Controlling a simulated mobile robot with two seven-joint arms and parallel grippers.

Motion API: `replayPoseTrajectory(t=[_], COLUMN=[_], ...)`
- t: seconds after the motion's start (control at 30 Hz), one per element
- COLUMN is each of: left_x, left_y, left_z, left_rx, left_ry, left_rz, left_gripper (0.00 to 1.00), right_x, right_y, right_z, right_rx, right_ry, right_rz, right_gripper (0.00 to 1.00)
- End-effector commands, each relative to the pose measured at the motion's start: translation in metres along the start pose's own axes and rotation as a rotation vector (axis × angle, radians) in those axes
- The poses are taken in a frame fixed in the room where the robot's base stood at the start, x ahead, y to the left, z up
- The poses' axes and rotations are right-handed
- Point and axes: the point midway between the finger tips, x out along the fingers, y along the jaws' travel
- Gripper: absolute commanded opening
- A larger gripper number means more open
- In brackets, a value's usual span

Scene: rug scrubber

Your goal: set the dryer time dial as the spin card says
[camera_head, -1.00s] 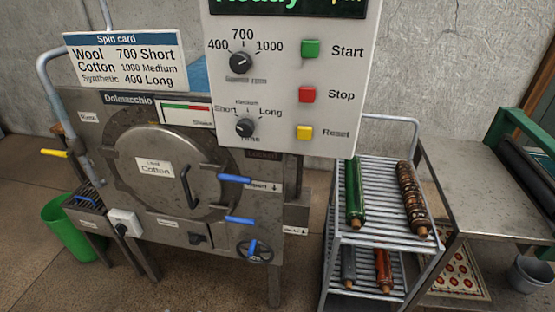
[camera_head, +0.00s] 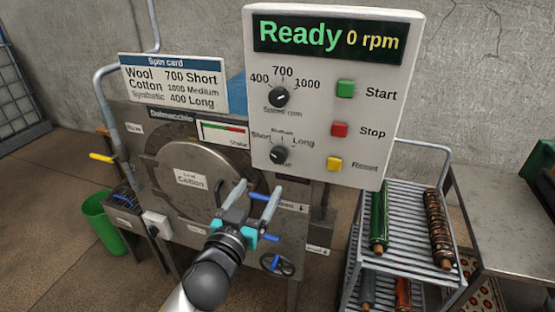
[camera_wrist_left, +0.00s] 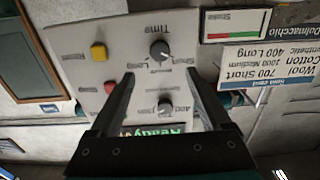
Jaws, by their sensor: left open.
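The time dial (camera_head: 279,154) is a dark knob low on the white control panel, with Short, Medium and Long around it. I cannot tell its setting for sure. In the left wrist view the time dial (camera_wrist_left: 160,50) appears upside down, beyond my fingertips. The spin card (camera_head: 174,84) reads Wool 700 Short, Cotton 1000 Medium, Synthetic 400 Long. A load label (camera_head: 190,179) on the round door reads Cotton. My left gripper (camera_head: 258,187) is open and empty, below the time dial in the picture and apart from it. My right gripper is not in view.
The speed dial (camera_head: 278,97) sits above the time dial. Green Start (camera_head: 345,88), red Stop (camera_head: 339,129) and yellow Reset (camera_head: 334,164) buttons are to the right. The display (camera_head: 328,37) reads Ready, 0 rpm. A rack (camera_head: 411,200) with rolls stands right of the machine.

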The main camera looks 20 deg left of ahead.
Motion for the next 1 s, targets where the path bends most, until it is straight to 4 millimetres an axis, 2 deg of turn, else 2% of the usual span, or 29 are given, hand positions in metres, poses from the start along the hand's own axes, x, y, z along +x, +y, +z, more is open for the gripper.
replayPoseTrajectory(t=[0.6,0.8,1.0], left_x=[0.093,0.111,0.117], left_y=[0.0,0.0,0.0], left_z=[-0.001,0.0,0.0], left_rx=[0.001,0.001,0.0], left_ry=[0.0,-0.001,-0.001], left_rz=[0.0,-0.001,0.0], left_gripper=[0.81,0.81,0.81], right_x=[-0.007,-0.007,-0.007], right_y=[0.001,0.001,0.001], right_z=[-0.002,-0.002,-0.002], right_rx=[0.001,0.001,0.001], right_ry=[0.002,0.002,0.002], right_rz=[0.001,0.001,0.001], right_gripper=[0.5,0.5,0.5])
